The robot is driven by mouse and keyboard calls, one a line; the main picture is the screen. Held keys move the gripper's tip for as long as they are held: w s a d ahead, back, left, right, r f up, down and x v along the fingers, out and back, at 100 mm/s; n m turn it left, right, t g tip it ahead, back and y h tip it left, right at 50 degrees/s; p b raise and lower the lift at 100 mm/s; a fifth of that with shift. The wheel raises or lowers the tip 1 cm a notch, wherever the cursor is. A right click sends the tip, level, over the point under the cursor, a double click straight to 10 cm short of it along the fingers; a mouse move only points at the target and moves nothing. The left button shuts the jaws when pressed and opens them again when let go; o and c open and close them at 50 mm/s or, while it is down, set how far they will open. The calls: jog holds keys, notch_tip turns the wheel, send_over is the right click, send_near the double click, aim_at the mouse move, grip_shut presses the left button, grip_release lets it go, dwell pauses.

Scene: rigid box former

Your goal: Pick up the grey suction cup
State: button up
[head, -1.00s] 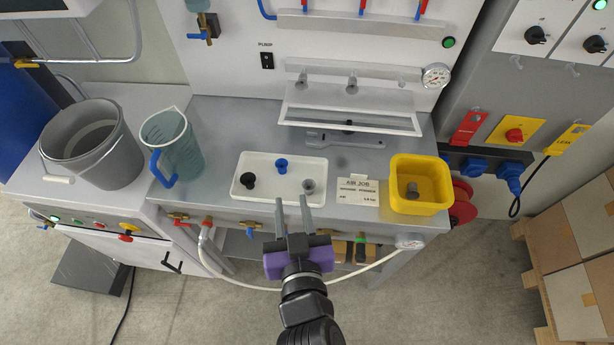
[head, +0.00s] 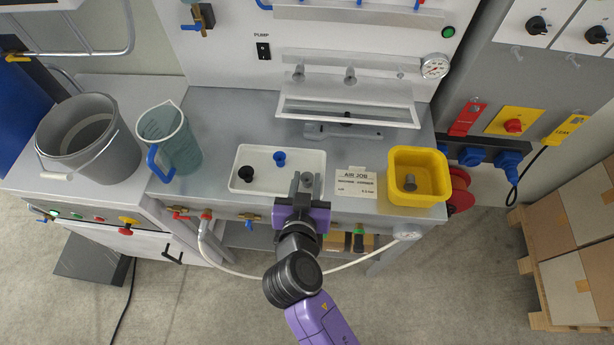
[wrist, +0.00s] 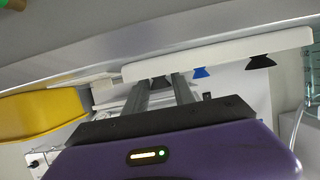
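The grey suction cup (head: 306,178) stands near the right end of the white tray (head: 262,188). It is mostly hidden by my gripper in the head view. My gripper (head: 307,185) is at that end of the tray, its fingers apart on either side of the cup. In the wrist view, which looks upside down, the two fingers (wrist: 160,88) reach toward the tray edge (wrist: 225,50); the cup is hard to make out there. I cannot tell whether a finger touches it. A blue suction cup (head: 280,158) and a black one (head: 246,173) stand further left.
A label card (head: 356,185) stands right of the tray, then a yellow bin (head: 418,196) with a grey piece inside. A clear jug (head: 168,140) and a grey bucket (head: 88,140) are to the left. A clear-fronted shelf (head: 347,105) is behind.

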jog(key=shift+w+f, duration=0.25)
jog(key=shift+w, duration=0.35)
grip_shut()
jog(key=shift+r, duration=0.15)
